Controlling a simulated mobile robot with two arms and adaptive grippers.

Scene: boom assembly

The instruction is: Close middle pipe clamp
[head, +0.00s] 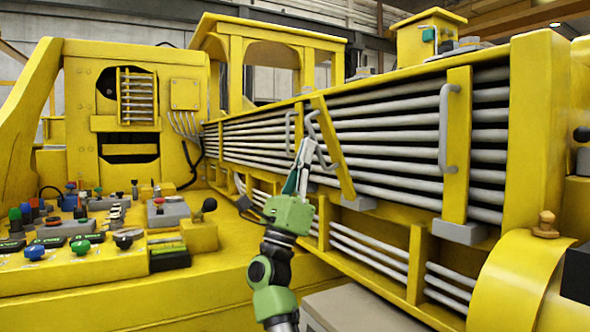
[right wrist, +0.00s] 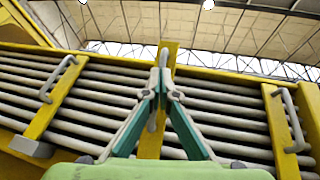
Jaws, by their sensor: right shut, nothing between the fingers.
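The middle pipe clamp (head: 340,168) is a yellow bar with a grey handle (head: 323,142). In the head view it leans left at the top, tilted out from the grey pipes, while its foot sits at a grey block. In the right wrist view the bar (right wrist: 169,50) stands in the centre, partly hidden by my fingers. My right gripper (head: 305,150) is shut and empty, its fingertips just left of the handle in the head view. In the right wrist view the fingertips (right wrist: 163,80) meet in front of the handle; I cannot tell whether they touch it. My left gripper is out of view.
The right clamp (head: 457,150) stands upright against the pipes (head: 390,130), with a grey handle. A farther clamp (head: 299,120) is left of the middle one. A yellow control console (head: 80,268) with knobs and buttons is at the left. A yellow frame runs below the pipes.

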